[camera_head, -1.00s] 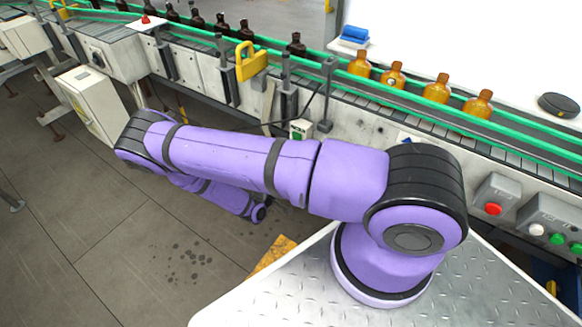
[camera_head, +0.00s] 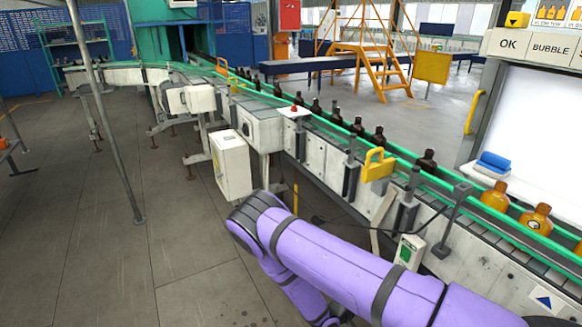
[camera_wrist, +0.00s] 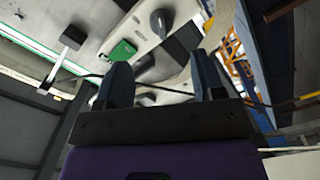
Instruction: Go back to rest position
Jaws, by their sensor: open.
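My purple arm stretches across the lower right of the head view, folded, with its elbow near the middle. My gripper does not show clearly in the head view. In the wrist view my gripper (camera_wrist: 162,82) has its two dark fingers apart, with nothing between them. Beyond the fingers is grey machinery with a green part (camera_wrist: 122,50). Amber bottles (camera_head: 537,218) stand on the conveyor (camera_head: 330,160) at the right, and a row of dark bottles (camera_head: 378,137) stands further along it. The arm is in front of the conveyor's near side.
A white box (camera_head: 231,165) stands by the conveyor. A yellow bracket (camera_head: 377,165) sits on the conveyor's edge. A thin grey post (camera_head: 100,110) rises at the left. The grey floor (camera_head: 110,260) at lower left is mostly clear. Yellow stairs (camera_head: 368,50) stand behind.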

